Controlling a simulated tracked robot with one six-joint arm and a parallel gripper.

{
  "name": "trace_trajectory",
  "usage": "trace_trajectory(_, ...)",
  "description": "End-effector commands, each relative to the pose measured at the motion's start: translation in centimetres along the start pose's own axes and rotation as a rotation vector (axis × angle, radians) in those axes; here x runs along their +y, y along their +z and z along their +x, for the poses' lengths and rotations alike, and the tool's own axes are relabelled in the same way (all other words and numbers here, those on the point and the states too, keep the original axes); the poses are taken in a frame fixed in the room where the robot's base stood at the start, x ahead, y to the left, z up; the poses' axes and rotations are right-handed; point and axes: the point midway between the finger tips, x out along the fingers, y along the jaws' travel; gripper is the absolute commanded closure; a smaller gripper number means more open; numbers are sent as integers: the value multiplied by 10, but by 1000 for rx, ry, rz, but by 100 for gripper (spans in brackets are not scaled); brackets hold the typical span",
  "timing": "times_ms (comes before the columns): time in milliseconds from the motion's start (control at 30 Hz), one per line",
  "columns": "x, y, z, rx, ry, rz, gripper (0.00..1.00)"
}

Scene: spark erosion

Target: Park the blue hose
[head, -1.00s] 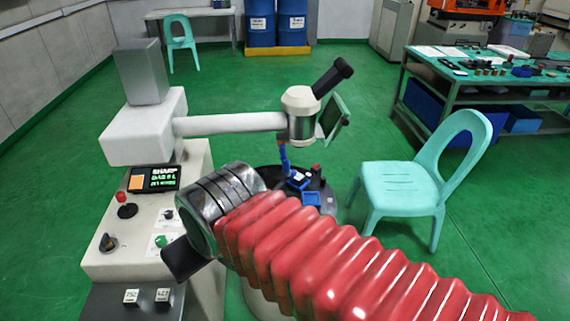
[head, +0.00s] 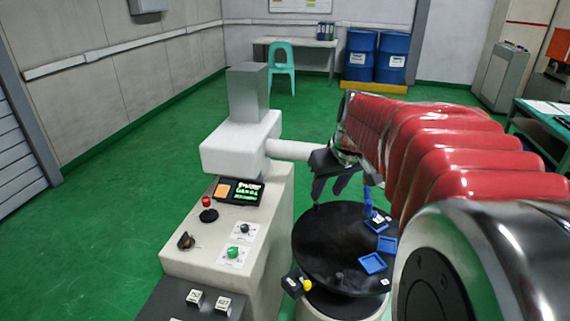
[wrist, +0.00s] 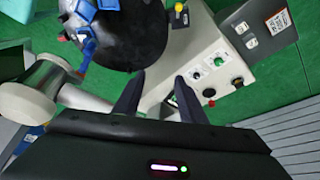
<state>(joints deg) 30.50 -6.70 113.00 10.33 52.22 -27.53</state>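The blue hose (head: 368,198) shows as a short upright blue piece over the dark round table (head: 318,248), just left of the blue trays. Its upper part is hidden behind my red-sleeved arm. In the wrist view a jointed blue piece (wrist: 86,48) at upper left looks like the same hose. My gripper (head: 327,198) has two black fingers pointing down, above the back left of the round table and left of the hose, apart from it. The wrist view shows the fingers (wrist: 159,80) spread, with nothing between them.
A white machine console (head: 240,205) with a display, red button and knobs stands left of the round table. Blue trays (head: 373,263) lie on the table's right side. A yellow knob (head: 307,284) sits at its front rim. The green floor at left is clear.

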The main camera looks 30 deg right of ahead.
Motion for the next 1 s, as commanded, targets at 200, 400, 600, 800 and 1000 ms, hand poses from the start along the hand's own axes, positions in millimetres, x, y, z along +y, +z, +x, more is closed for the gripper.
trace_trajectory(200,81,-19,28,-14,11,41,63)
trace_trajectory(400,156,-22,52,-17,19,72,63)
trace_trajectory(600,202,-17,67,-16,23,87,63)
trace_trajectory(800,210,-16,69,-15,24,88,63)
trace_trajectory(1000,209,-16,69,-15,24,88,63)
